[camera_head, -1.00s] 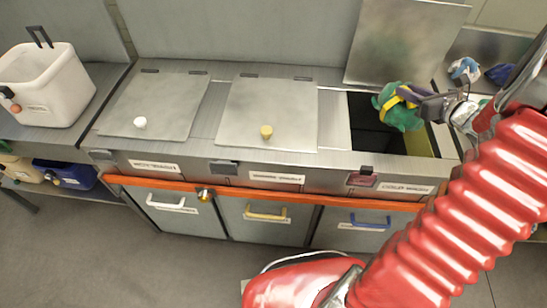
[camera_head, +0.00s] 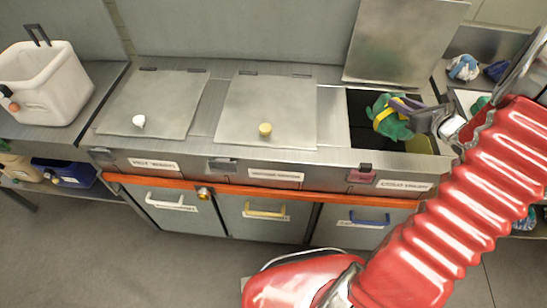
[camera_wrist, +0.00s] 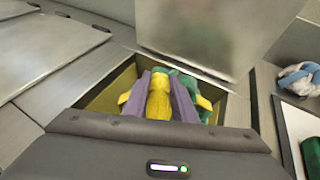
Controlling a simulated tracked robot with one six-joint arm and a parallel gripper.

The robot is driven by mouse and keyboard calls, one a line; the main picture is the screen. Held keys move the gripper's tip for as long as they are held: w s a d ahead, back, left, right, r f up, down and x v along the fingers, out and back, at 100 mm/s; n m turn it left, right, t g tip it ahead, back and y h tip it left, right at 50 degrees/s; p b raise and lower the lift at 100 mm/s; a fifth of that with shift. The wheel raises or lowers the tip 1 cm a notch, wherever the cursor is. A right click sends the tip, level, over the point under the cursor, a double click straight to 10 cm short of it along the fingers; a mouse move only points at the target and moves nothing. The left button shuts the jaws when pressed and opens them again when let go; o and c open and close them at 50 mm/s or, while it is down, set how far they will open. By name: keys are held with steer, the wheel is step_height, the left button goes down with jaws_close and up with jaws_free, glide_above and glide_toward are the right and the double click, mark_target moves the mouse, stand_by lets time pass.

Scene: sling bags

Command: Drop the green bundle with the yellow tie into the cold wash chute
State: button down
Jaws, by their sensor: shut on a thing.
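The green bundle with the yellow tie (camera_head: 388,125) is at the mouth of the open cold wash chute (camera_head: 362,132). My gripper (camera_head: 408,107) is shut on the bundle at its yellow tie. In the wrist view, the purple-grey fingers (camera_wrist: 159,97) close on the yellow tie (camera_wrist: 159,100), with green cloth (camera_wrist: 188,84) showing beside and behind them. The chute opening (camera_wrist: 105,95) surrounds the bundle in that view. The raised lid (camera_head: 400,45) stands open behind the chute. The cold wash label (camera_head: 404,185) is on the front below it.
Two shut lids, with a white knob (camera_head: 138,121) and a yellow knob (camera_head: 265,129), lie left of the open chute. A white bin (camera_head: 45,85) stands at far left. Blue-and-white cloth (camera_head: 463,67) lies at the back right. An orange rail (camera_head: 260,192) crosses the front.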

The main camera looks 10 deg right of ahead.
stand_by(0.3)
steer(key=c, duration=1.4)
jaws_free()
steer(key=shift+f, duration=0.1)
steer(key=v, duration=1.3)
steer(key=shift+s, duration=0.35)
